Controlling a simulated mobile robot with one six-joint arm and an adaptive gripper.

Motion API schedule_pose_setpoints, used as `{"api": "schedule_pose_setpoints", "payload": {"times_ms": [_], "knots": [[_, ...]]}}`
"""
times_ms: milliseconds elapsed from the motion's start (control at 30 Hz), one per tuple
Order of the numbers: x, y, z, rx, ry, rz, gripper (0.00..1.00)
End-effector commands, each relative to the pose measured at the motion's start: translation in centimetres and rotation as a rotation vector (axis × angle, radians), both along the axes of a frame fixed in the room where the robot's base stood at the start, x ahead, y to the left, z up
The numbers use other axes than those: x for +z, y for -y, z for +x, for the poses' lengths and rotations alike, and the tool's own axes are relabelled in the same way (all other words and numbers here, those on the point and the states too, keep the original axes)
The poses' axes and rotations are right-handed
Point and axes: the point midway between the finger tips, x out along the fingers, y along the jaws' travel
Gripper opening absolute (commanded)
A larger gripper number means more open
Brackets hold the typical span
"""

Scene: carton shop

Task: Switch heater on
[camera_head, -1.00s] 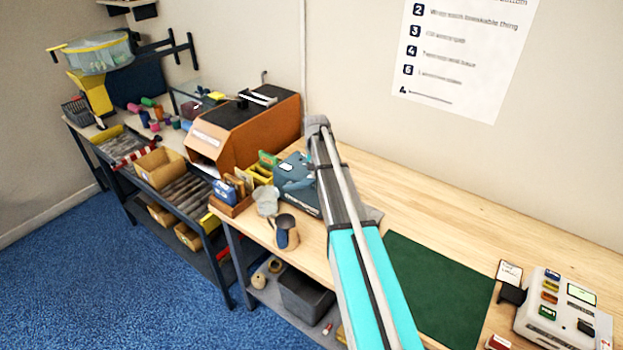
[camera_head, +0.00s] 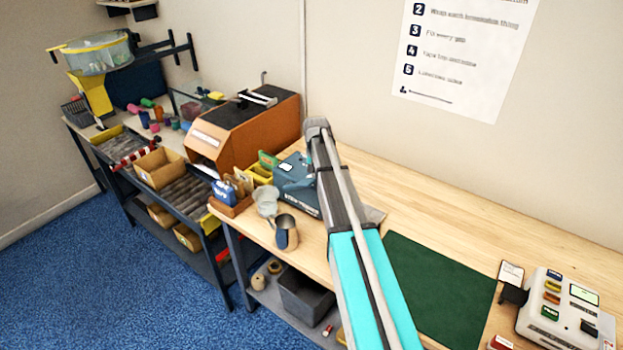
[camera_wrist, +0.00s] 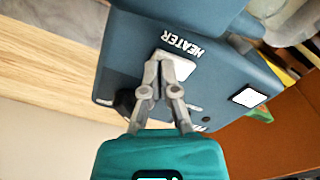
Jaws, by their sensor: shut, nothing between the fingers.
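The dark blue machine with the heater (camera_head: 283,180) stands on the wooden bench in the head view, partly hidden behind my arm. In the wrist view its blue panel (camera_wrist: 215,85) carries the word HEATER and a pale switch plate (camera_wrist: 184,68) beside that word. My gripper (camera_wrist: 168,56) is shut and empty, with its fingertips over the switch plate. I cannot tell whether they touch it. The fingers hide part of the plate, and the switch position cannot be read. In the head view my gripper is hidden.
A black knob (camera_wrist: 125,101) and a white square (camera_wrist: 249,97) are on the same panel. A metal cup (camera_head: 286,238) and an orange-brown machine (camera_head: 235,140) stand near the heater machine. A green mat (camera_head: 440,290) lies bare on the bench to the right.

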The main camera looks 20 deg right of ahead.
Motion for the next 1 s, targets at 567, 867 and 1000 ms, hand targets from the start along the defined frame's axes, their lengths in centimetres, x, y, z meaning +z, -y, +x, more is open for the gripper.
{"api": "schedule_pose_setpoints", "payload": {"times_ms": [567, 867, 1000], "knots": [[0.4, -0.1, 0.0, 0.001, 0.000, 0.000, 0.00], [2.1, -0.1, 0.0, 0.001, 0.000, 0.000, 0.00], [2.9, -0.1, 0.0, 0.001, 0.000, 0.000, 0.00]]}}
